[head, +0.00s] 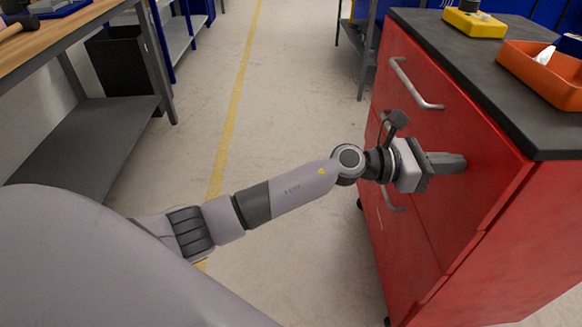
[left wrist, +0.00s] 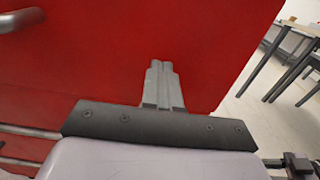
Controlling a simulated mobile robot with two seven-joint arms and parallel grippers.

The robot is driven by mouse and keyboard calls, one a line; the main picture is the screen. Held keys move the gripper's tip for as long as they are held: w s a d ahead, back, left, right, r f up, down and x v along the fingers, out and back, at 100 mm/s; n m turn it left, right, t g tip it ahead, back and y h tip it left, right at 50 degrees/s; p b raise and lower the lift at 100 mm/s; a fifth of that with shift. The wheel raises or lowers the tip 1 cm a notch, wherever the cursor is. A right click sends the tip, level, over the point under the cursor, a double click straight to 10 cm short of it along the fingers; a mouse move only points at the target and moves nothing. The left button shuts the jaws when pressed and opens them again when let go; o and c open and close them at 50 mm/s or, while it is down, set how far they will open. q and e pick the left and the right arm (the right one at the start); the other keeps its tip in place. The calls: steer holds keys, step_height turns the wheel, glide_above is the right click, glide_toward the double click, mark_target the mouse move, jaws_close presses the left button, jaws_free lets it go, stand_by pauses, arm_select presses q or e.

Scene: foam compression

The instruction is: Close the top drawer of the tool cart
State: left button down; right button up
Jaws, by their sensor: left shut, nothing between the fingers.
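The red tool cart (head: 500,235) stands at the right in the head view, under a dark top. Its top drawer front (head: 440,125) has a silver bar handle (head: 415,85). The front looks about flush with the cart body, with no clear gap showing. My left gripper (head: 463,162) is shut and empty, its fingertips at the red front, right of and below the handle. In the left wrist view the shut fingers (left wrist: 160,66) point at the red panel (left wrist: 100,60); I cannot tell whether they touch it. A bit of handle (left wrist: 20,19) shows at upper left. My right gripper is not in view.
On the cart top (head: 450,50) are an orange bin (head: 545,75) and a yellow item (head: 474,23). A workbench (head: 70,40) with a grey lower shelf (head: 90,140) stands at left. The floor between, with a yellow line (head: 235,100), is clear.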

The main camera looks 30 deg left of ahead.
arm_select(q)
steer(key=shift+w+d+r, duration=0.25)
steer(key=shift+w+d, duration=0.05)
steer(key=shift+d, duration=0.15)
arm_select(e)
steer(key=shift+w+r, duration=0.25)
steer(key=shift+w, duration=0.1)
arm_select(q)
steer(key=shift+r, duration=0.1)
